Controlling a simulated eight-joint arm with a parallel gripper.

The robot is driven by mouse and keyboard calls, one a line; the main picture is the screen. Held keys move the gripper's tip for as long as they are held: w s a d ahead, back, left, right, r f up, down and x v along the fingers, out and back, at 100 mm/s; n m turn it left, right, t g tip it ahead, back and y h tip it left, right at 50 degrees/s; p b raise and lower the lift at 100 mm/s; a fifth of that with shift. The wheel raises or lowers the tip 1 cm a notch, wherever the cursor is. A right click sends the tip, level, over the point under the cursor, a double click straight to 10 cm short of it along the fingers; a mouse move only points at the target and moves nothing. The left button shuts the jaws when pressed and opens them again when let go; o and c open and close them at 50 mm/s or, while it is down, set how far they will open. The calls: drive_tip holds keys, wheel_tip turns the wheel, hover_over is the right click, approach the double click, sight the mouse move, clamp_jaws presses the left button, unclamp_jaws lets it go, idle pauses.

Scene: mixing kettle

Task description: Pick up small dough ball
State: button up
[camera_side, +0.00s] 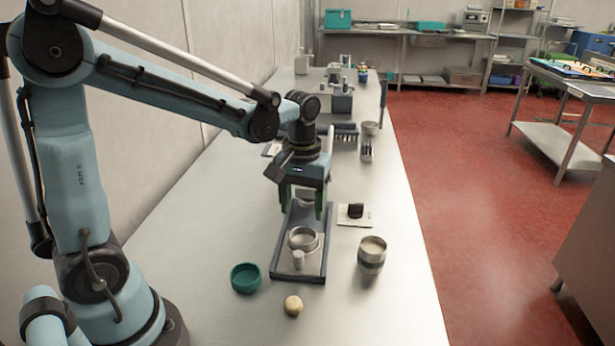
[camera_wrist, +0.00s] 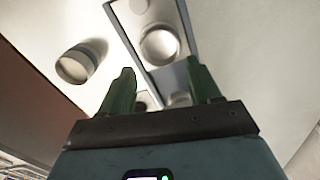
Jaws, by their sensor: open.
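The small dough ball (camera_side: 293,305) is a pale beige ball on the steel table, at the front in the side view. I do not see it in the wrist view. My gripper (camera_side: 303,208) points down above the far part of a dark-edged tray (camera_side: 313,277), behind the dough ball and well apart from it. Its green fingers are spread with nothing between them, and they also show in the wrist view (camera_wrist: 160,70).
A teal bowl (camera_side: 246,278) stands left of the ball. The tray holds a round metal vessel (camera_side: 303,239) and a small pale cylinder (camera_side: 298,260). A metal cup (camera_side: 371,255) and a white pad with a black block (camera_side: 356,210) are to the right.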

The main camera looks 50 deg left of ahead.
wheel_tip(320, 180, up, 2)
drive_tip(key=n, duration=0.1)
hover_over(294, 308)
drive_tip(key=f, duration=0.5)
drive_tip(key=shift+w+a+f, duration=0.1)
drive_tip(key=shift+w+f, duration=0.2)
drive_tip(key=shift+s+f, duration=0.2)
drive_tip(key=shift+f, duration=1.25)
drive_tip(key=shift+s+f, duration=0.15)
drive_tip(key=shift+f, duration=1.25)
drive_tip(key=shift+c, duration=0.4)
drive_tip(key=c, duration=1)
drive_tip(key=shift+r, duration=0.15)
drive_tip(key=shift+c, duration=0.2)
